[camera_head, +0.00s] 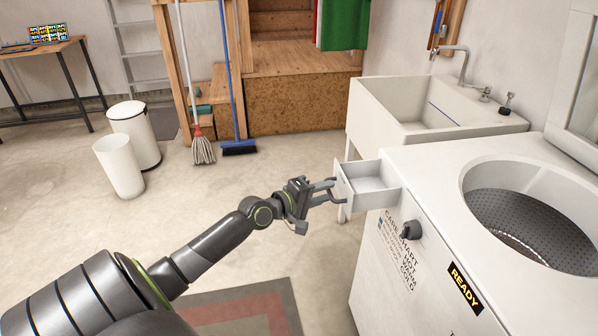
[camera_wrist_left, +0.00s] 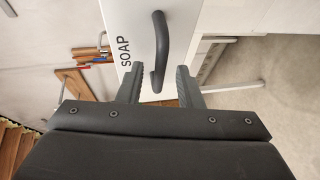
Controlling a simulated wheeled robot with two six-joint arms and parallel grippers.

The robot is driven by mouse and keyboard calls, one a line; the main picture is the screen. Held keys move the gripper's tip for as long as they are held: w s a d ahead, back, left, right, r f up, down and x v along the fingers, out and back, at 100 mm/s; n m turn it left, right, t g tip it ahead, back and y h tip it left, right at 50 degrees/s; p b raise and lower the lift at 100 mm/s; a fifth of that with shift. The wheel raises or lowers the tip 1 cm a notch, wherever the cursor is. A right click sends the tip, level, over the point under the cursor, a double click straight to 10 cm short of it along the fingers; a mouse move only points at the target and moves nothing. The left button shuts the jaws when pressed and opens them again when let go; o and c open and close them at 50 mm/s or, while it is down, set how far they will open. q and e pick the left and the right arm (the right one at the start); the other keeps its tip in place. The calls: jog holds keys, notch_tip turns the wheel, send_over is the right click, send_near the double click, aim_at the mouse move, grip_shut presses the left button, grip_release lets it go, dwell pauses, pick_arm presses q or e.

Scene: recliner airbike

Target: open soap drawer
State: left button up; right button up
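The soap drawer (camera_head: 376,200) is a white box pulled out of the front of the white washing machine (camera_head: 385,275), and its empty inside shows. In the left wrist view its white front (camera_wrist_left: 122,22) bears the word SOAP and a dark curved handle (camera_wrist_left: 163,40). My left gripper (camera_head: 328,192) is in front of the drawer. In the left wrist view its fingers (camera_wrist_left: 159,87) are apart, one on each side of the handle's near end, with gaps visible. My right gripper is in neither view.
A utility sink (camera_head: 385,112) stands behind the machine. A control knob (camera_head: 411,230) is on the machine's front, and a round tub opening (camera_head: 530,215) is on top. A mop (camera_head: 202,148), a broom (camera_head: 238,147) and bins (camera_head: 120,165) stand farther back. Floor left of the drawer is clear.

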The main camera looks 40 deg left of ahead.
pick_arm(q)
jog(key=p+v, duration=0.1)
jog(key=v, duration=1.6)
jog(key=shift+p, duration=0.3)
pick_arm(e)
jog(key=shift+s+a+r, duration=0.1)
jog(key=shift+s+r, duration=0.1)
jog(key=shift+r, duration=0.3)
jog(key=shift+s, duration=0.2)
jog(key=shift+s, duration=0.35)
